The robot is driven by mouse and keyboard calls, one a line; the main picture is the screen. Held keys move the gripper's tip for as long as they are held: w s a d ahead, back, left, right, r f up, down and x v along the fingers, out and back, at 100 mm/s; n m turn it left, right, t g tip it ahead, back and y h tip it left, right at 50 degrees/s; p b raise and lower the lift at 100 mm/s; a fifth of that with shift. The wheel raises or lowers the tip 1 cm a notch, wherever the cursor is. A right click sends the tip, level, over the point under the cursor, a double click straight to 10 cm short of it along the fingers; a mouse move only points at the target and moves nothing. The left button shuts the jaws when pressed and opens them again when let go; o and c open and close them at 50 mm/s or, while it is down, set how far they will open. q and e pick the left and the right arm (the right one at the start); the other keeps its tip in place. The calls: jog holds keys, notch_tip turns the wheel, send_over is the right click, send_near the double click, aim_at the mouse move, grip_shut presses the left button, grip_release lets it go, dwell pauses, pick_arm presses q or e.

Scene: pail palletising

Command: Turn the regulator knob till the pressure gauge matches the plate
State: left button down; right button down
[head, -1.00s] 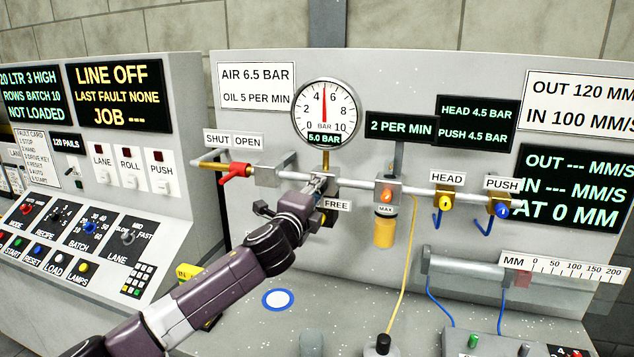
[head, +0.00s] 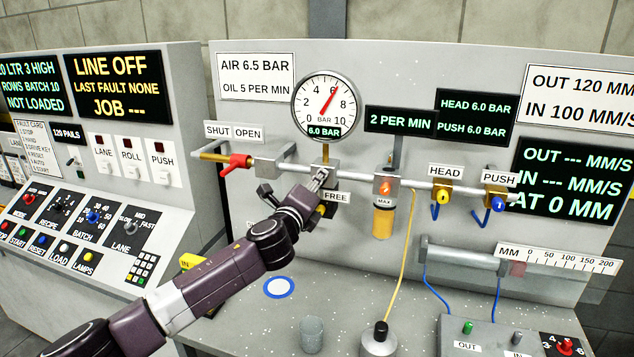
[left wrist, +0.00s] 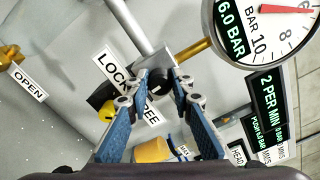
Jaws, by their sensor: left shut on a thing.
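The pressure gauge (head: 325,105) is round and white with a red needle near 6, and its digital strip reads 6.0 BAR. It also shows in the left wrist view (left wrist: 262,28). The plate (head: 256,77) left of it reads AIR 6.5 BAR and OIL 5 PER MIN. My left gripper (head: 318,190) reaches up to the regulator under the gauge. In the left wrist view its blue-padded fingers are shut on the dark regulator knob (left wrist: 159,89), beside a LOCK/FREE label (left wrist: 128,85) that the fingers partly cover. My right gripper is not in view.
A red-handled valve (head: 236,163) under the SHUT and OPEN labels is left of my gripper. A yellow oil bowl (head: 383,220) hangs to the right, with a yellow hose beside it. HEAD (head: 443,197) and PUSH (head: 497,203) regulators sit further right.

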pick_arm(q)
jog(key=shift+f, duration=0.15)
jog(key=c, duration=1.7)
grip_release()
jog(key=v, duration=1.2)
